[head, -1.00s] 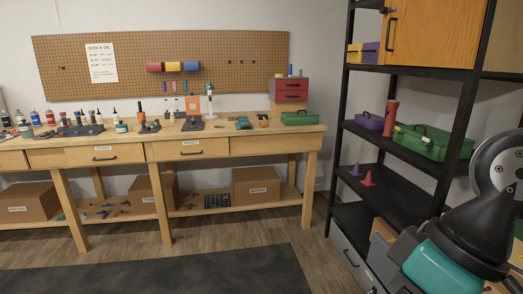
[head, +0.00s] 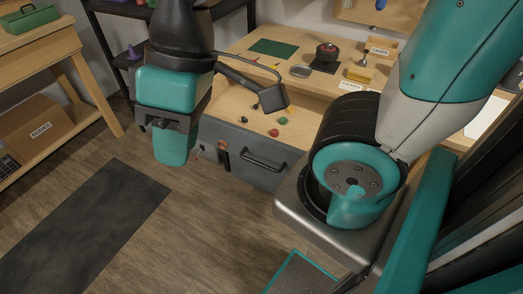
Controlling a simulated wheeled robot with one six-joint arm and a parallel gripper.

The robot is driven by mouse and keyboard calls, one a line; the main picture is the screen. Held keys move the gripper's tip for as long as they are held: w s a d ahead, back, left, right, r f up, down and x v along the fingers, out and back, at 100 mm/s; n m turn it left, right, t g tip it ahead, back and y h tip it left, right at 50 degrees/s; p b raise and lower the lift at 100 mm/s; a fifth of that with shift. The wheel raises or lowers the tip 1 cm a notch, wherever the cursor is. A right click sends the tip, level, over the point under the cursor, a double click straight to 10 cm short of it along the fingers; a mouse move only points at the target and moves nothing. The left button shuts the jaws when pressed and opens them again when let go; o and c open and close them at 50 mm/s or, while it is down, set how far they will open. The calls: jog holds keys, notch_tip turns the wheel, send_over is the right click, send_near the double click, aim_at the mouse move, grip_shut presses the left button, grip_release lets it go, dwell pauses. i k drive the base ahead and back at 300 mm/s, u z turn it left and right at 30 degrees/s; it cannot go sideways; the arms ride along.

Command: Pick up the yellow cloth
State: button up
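I cannot make out a yellow cloth in the head view. My gripper (head: 173,152) hangs at the end of my arm, pointing down at the left of the picture. It is above the floor, in front of the grey drawer unit and apart from the bench top. Its teal end overlaps in this view, so I cannot see a gap between the fingers. Nothing shows hanging from it. My arm hides part of the bench.
Below is a grey drawer (head: 237,142). A dark floor mat (head: 85,235) lies left; the wooden floor between is clear.

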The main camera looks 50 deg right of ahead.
aim_at(362, 74)
jog(key=u, duration=0.25)
jog(key=k, duration=0.9)
jog(key=z, duration=1.3)
jog(key=i, duration=0.5)
jog(key=z, duration=0.1)
